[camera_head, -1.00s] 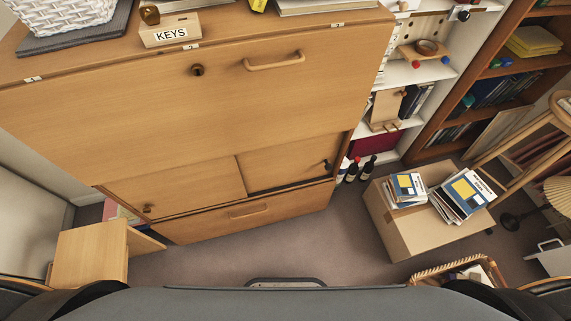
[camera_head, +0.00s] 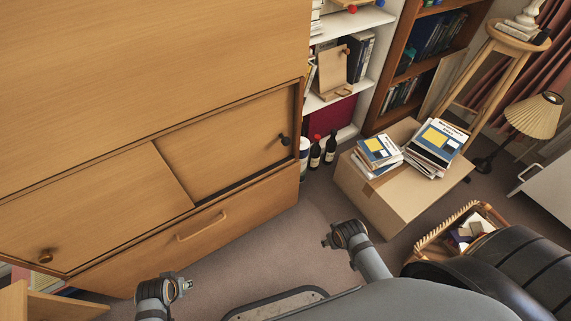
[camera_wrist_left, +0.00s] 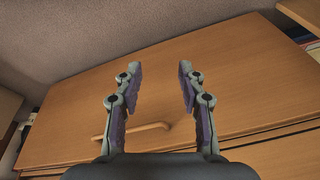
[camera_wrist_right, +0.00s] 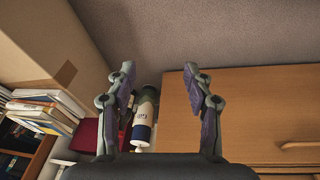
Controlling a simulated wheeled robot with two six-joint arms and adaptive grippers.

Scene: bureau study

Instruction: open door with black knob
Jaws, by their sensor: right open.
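The black knob (camera_head: 284,140) sits near the right edge of the right sliding door (camera_head: 222,143) in the wooden cabinet. That door looks shut. The left sliding door (camera_head: 95,203) has a brown knob (camera_head: 45,256). My left gripper (camera_head: 176,284) is low in front of the drawer, away from the black knob; in the left wrist view it is open and empty (camera_wrist_left: 158,72), facing the drawer front. My right gripper (camera_head: 338,236) is low, right of the drawer and below the knob; it is open and empty in the right wrist view (camera_wrist_right: 159,70). Neither wrist view shows the black knob.
A drawer with a wooden handle (camera_head: 202,227) lies below the doors. Dark bottles (camera_head: 316,152) and a white container (camera_head: 304,158) stand beside the cabinet. A cardboard box (camera_head: 372,193) with books is at right, with a basket (camera_head: 432,243) nearer me. Bare floor lies between.

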